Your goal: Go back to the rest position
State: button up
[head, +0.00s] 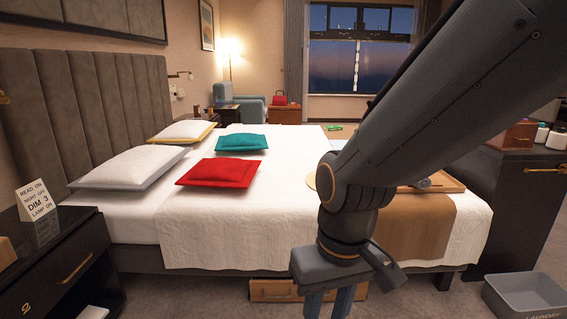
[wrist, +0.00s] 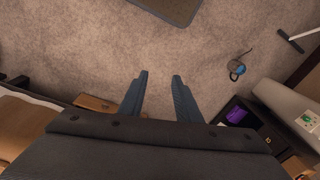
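My gripper (head: 329,304) hangs from my arm at the lower middle of the head view, in front of the near side of the bed. Its fingertips are cut off by the bottom edge there. In the wrist view my gripper (wrist: 159,76) shows two blue-grey fingers standing apart, with only carpet visible between them. It is open and empty. My arm reaches in from the upper right of the head view and hides part of the bed and the window.
The bed (head: 290,235) has red (head: 221,173) and teal (head: 241,143) cushions. A nightstand (head: 65,262) stands at left, a grey laundry bin (head: 524,296) at lower right. An open wooden drawer (head: 285,290) sits under the bed. The wrist view shows carpet (wrist: 100,45) with a blue-and-dark object (wrist: 237,70).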

jog(key=s+d+r+m+h+p, duration=0.1)
jog(key=s+d+r+m+p, duration=0.1)
jog(key=d+r+p, duration=1)
jog(key=shift+s+d+r+m+p, duration=0.25)
jog(key=shift+r+m+p, duration=0.55)
jog(key=shift+r+p, duration=1.9)
jog(key=shift+f+p, duration=0.9)
